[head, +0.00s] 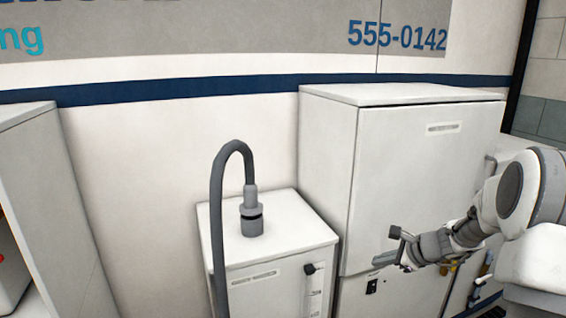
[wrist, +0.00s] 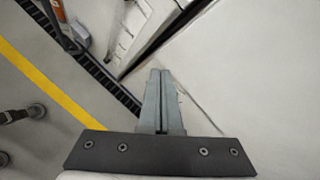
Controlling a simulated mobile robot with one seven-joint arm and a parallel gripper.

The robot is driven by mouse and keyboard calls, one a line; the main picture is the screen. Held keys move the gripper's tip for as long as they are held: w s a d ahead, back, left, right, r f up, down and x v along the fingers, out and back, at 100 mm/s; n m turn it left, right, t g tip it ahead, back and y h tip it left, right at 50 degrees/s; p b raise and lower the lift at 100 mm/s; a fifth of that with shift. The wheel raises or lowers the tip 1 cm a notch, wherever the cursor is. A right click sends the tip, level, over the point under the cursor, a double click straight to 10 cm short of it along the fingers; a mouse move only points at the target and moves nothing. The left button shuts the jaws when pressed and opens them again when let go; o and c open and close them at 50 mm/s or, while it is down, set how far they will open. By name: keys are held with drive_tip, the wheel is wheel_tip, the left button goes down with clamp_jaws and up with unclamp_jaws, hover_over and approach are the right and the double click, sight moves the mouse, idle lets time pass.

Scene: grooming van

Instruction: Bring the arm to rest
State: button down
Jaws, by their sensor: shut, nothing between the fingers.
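My gripper (head: 390,247) is at the end of my arm, on the right side of the head view. It is in front of the large white cabinet (head: 420,165) and holds nothing. In the wrist view my gripper (wrist: 160,75) has its two grey fingers together, with nothing between them. The arm comes in from the right edge of the head view, bent, with the gripper pointing left. I cannot tell whether the fingers touch the cabinet front.
A lower white unit (head: 275,242) with a grey hose (head: 217,210) stands left of the cabinet. Another pale cabinet (head: 50,190) is at the far left. In the wrist view a yellow floor stripe (wrist: 50,85) and a dark slotted strip (wrist: 105,80) run across the floor.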

drive_tip(key=s+a+r+n+g+h, duration=0.1)
drive_tip(key=s+a+r+n, duration=0.4)
drive_tip(key=s+n, duration=0.15)
drive_tip(key=s+a+r+n+g, duration=0.2)
drive_tip(key=s+a+r+n, duration=0.35)
drive_tip(key=s, duration=0.25)
drive_tip(key=s+a+r+n+h, duration=0.1)
drive_tip(key=s+r+n+h, duration=0.3)
drive_tip(key=s, duration=0.6)
drive_tip(key=s+a+r+n, duration=0.1)
drive_tip(key=s+n, duration=0.6)
drive_tip(key=s, duration=0.2)
wheel_tip(320, 180, up, 15)
drive_tip(key=p, duration=1.5)
drive_tip(key=shift+t, duration=0.4)
drive_tip(key=shift+f, duration=0.1)
